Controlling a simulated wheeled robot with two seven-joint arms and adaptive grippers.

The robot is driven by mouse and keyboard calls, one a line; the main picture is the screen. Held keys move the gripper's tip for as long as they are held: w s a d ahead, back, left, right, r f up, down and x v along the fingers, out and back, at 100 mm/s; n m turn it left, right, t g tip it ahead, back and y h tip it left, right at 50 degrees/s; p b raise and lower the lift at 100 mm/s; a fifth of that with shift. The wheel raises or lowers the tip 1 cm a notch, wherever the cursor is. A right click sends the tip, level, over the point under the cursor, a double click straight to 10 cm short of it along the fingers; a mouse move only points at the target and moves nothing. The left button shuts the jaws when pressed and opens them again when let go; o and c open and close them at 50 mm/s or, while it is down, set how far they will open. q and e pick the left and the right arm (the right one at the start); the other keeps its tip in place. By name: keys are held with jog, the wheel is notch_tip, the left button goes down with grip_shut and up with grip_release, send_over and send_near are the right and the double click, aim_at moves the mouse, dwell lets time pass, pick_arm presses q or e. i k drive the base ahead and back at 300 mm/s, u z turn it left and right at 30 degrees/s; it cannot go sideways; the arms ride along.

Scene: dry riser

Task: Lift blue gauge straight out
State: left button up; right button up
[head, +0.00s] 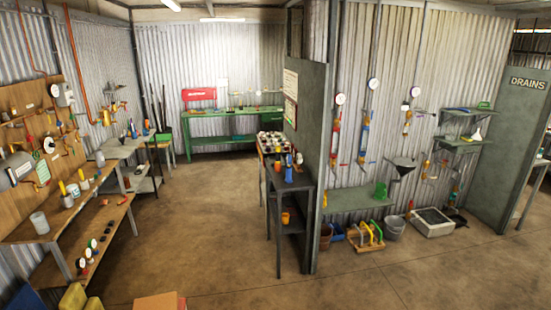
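Several round white-faced gauges stand on vertical pipes along the corrugated wall at right. The left gauge (340,98) is above orange fittings, the middle gauge (373,83) is above a pipe with blue fittings (365,133), and the right gauge (415,91) is above orange fittings. They are too small to tell which one is the blue gauge. Another white dial (49,144) is on the wooden board at left. Neither of my grippers is in view.
A dark partition (310,150) divides the room, with a narrow bench (291,186) on its left. A grey bucket (394,226), a white tray (433,229) and a yellow-handled rack (366,240) stand below the pipes. The floor (200,225) at centre is clear.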

aim_at(289, 162)
jog(key=u, duration=0.35)
jog(key=i, duration=1.8)
jog(key=u, duration=0.2)
